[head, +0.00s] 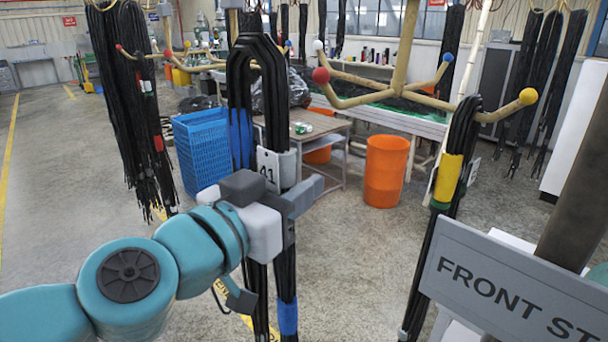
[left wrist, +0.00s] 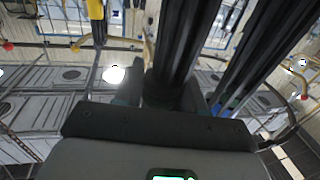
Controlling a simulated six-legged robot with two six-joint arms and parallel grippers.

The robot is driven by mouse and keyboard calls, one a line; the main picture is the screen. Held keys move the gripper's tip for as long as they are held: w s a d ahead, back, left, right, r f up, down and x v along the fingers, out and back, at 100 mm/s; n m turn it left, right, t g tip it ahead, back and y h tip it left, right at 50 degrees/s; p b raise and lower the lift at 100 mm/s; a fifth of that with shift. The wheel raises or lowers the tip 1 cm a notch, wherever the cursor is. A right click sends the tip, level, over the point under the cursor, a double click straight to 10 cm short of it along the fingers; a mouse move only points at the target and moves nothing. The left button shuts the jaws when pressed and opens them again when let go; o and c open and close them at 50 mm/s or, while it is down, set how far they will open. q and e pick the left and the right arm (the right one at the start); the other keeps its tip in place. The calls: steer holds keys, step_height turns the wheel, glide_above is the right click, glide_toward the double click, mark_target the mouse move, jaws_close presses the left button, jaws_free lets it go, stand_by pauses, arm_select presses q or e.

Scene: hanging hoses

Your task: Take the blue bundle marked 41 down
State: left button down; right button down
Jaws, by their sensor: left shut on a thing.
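The bundle marked 41 (head: 272,95) is a set of black hoses folded into a loop at the top, with blue bands and a white tag reading 41 (head: 268,168). It hangs upright in the middle of the head view. My left gripper (head: 296,197) is shut on one leg of it, just below the tag. In the left wrist view the dark hoses (left wrist: 186,45) rise from between the fingers (left wrist: 168,92). I cannot tell whether the loop's top still rests on a peg. My right gripper is not in view.
A wooden rack (head: 375,97) with ball-tipped pegs stands to the right. Another black bundle with a yellow band (head: 449,178) hangs there, near a "FRONT ST" sign (head: 515,285). More hoses (head: 135,100) hang at left. A blue crate (head: 202,150), table (head: 318,130) and orange bin (head: 385,172) stand behind.

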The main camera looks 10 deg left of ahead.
arm_select(q)
steer(key=shift+w+a+p+v, duration=0.1)
steer(key=shift+a+p+v, duration=0.15)
steer(key=shift+v, duration=0.7)
steer(key=shift+w+a+p+v, duration=0.1)
steer(key=shift+p+v, duration=0.15)
steer(key=shift+v, duration=0.75)
steer(key=shift+w+a+p+v, duration=0.1)
steer(key=shift+a+p+v, duration=0.15)
steer(key=shift+v, duration=0.7)
steer(key=shift+s+r, duration=0.1)
steer(key=shift+s, duration=0.05)
